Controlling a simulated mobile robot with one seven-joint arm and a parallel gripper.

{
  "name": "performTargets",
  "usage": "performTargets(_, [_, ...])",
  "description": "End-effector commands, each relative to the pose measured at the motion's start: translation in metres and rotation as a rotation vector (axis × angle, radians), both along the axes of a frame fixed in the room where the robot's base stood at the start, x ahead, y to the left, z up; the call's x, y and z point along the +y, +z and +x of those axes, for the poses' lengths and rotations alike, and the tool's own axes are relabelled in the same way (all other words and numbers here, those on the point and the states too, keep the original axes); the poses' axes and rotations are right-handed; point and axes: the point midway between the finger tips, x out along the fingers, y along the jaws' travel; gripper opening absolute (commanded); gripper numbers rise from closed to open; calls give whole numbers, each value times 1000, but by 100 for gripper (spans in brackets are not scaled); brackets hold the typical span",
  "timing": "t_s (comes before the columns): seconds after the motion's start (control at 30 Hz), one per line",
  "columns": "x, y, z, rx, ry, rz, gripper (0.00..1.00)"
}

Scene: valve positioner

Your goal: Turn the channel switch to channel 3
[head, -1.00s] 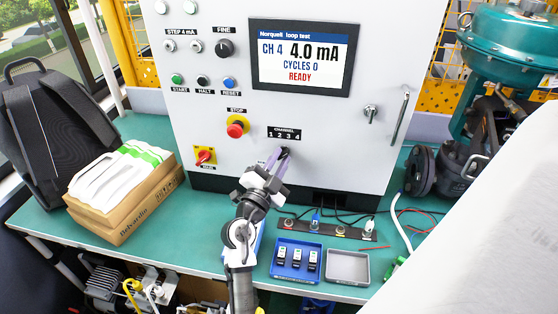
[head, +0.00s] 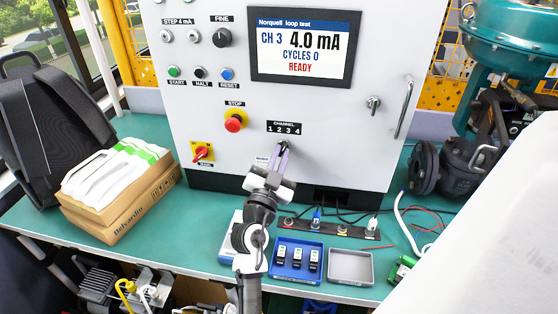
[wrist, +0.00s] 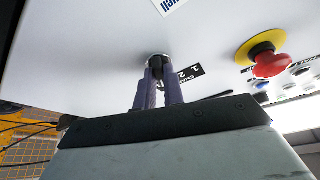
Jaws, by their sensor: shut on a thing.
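The channel switch (head: 283,146) is a small dark knob on the white cabinet front, just under the CHANNEL 1 2 3 4 label (head: 284,128). My gripper (head: 279,155) is at the knob with its purple-grey fingers shut on it. The fingers hide most of the knob. The wrist view shows the fingers (wrist: 159,85) closed around the channel switch (wrist: 158,61), with the label partly hidden behind them. The screen (head: 303,46) reads CH 3, 4.0 mA, CYCLES 0, READY.
A red stop button (head: 235,123) and a red-yellow main switch (head: 202,151) are left of my gripper. A cabinet handle (head: 404,109) is at right. A blue tray (head: 273,270), a grey tray (head: 350,281) and a power strip (head: 330,229) lie on the green bench below.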

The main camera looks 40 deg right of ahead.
Motion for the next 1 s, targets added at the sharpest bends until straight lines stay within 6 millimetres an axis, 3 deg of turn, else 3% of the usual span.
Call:
performTargets(0.77, [-1, 3, 0, 99, 1, -91, 0])
performTargets(0.8, [-1, 3, 0, 98, 1, -92, 11])
performTargets(0.97, [-1, 3, -1, 100, 0, -91, 32])
performTargets(1.0, [-1, 2, -1, 100, -1, -90, 32])
